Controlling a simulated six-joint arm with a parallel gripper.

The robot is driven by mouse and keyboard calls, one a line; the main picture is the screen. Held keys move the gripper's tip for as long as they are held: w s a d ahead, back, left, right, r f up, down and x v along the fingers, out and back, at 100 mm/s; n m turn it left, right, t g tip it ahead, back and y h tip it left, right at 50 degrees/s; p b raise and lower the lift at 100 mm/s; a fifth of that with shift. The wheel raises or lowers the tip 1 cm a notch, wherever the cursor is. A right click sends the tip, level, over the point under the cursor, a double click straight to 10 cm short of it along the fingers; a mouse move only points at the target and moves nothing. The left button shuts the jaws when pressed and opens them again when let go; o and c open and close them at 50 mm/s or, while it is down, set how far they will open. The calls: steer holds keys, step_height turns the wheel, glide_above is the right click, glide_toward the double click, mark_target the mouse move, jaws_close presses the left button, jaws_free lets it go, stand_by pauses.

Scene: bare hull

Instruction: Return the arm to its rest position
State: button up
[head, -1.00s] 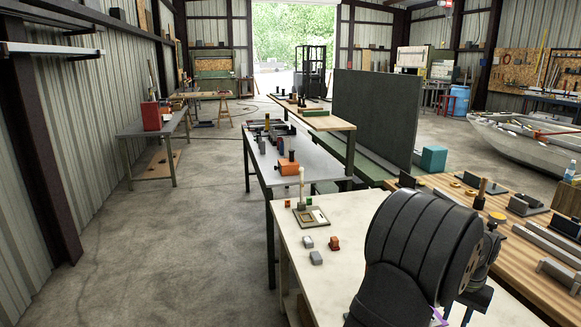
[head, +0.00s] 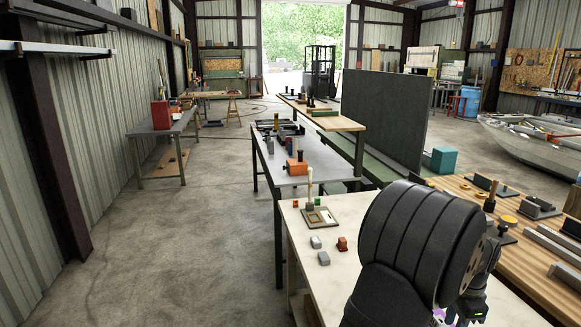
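My arm fills the lower right of the head view as a large black ribbed link that hides much of what lies behind it. Dark wrist parts show past its right side, low in the picture. A small purple and white bit shows at the bottom edge beside them. My gripper's fingers cannot be made out, so I cannot tell whether they are open or shut or hold anything. The pale worktable (head: 299,237) lies left of and behind the arm.
The pale table bears a tray (head: 333,222) with an upright peg, grey blocks (head: 324,258) and an orange block (head: 342,243) close to my arm's left. A wooden bench (head: 455,186) with metal bars stands right. A dark upright panel (head: 385,120) stands behind. Floor at left is clear.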

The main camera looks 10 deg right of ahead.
steer(key=shift+a+m, duration=0.35)
steer(key=shift+m, duration=0.55)
steer(key=shift+w+d+f+n, duration=0.1)
steer(key=shift+d+n, duration=0.55)
steer(key=shift+n, duration=1)
steer(key=shift+d+r+n, duration=0.1)
steer(key=shift+d+n, duration=0.55)
steer(key=shift+n, duration=0.95)
steer(key=shift+w+d+f+n, duration=0.1)
steer(key=shift+d+n, duration=0.55)
steer(key=shift+n, duration=1)
